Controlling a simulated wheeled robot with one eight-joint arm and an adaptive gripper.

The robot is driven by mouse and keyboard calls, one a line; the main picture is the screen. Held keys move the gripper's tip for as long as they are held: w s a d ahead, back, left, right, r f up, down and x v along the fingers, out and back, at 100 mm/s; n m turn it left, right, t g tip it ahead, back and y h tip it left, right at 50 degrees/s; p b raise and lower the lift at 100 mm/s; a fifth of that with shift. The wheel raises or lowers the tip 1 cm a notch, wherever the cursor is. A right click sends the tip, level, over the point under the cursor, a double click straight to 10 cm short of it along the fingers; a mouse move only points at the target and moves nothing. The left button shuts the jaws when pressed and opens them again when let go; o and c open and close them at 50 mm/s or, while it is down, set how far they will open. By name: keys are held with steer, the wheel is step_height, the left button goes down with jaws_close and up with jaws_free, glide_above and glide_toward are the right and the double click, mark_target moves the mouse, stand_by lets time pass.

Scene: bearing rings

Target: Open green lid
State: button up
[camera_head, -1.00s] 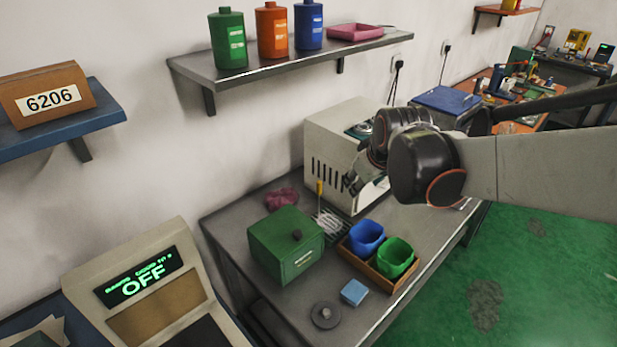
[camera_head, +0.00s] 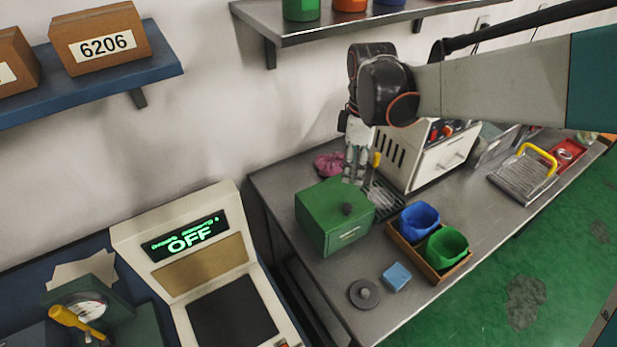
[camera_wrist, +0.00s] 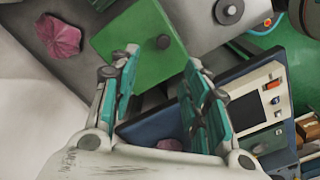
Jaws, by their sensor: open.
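The green box (camera_head: 325,228) stands on the grey bench with its green lid (camera_head: 332,204) closed on top. Whether a fingertip touches the lid cannot be told.
A wooden tray (camera_head: 429,272) holds a blue cup (camera_head: 419,219) and a green cup (camera_head: 446,247) to the right. A pink cloth (camera_head: 328,164) lies behind the box. A white machine (camera_head: 437,158) stands behind right. A blue block (camera_head: 396,277) and grey disc (camera_head: 364,294) lie in front.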

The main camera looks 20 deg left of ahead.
mark_target(348, 207)
steer(key=f+b, duration=0.2)
steer(key=f, duration=0.4)
steer(key=f+b, duration=0.2)
steer(key=f, duration=0.5)
steer(key=shift+s+a+f, duration=0.1)
steer(key=shift+s+f, duration=0.1)
steer(key=shift+f, duration=0.1)
steer(key=shift+c, duration=0.3)
jaws_close()
